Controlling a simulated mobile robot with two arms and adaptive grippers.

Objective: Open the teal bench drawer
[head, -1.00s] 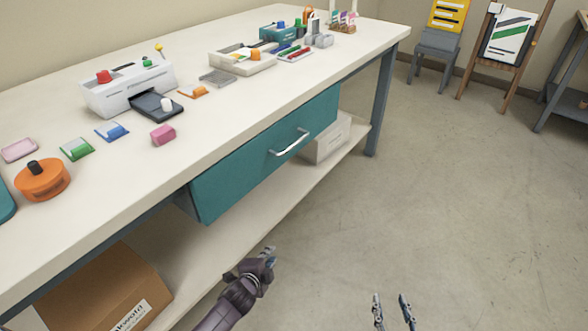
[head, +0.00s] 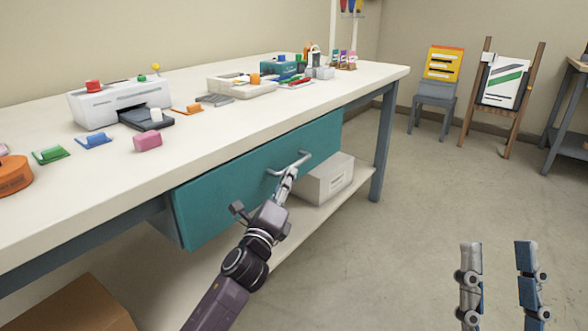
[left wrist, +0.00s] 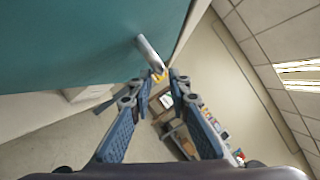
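The teal bench drawer (head: 235,188) hangs under the bench top, with a silver bar handle (head: 304,160) on its front. I cannot tell whether its front stands out at all. My left gripper (head: 288,180) is at the handle in the head view, partly hiding its near end. In the left wrist view the drawer front (left wrist: 70,40) fills the upper left, and the handle (left wrist: 149,52) reaches toward the space between the fingertips (left wrist: 160,77). The left fingers are apart; contact is unclear. My right gripper (head: 497,250) is open and empty over the floor, away from the drawer.
The bench top (head: 230,130) carries a white laminator (head: 120,103), a pink block (head: 147,141) and several small items. A white box (head: 325,178) sits on the lower shelf behind my left gripper. A cardboard box (head: 70,308) is at lower left. The floor in front is clear.

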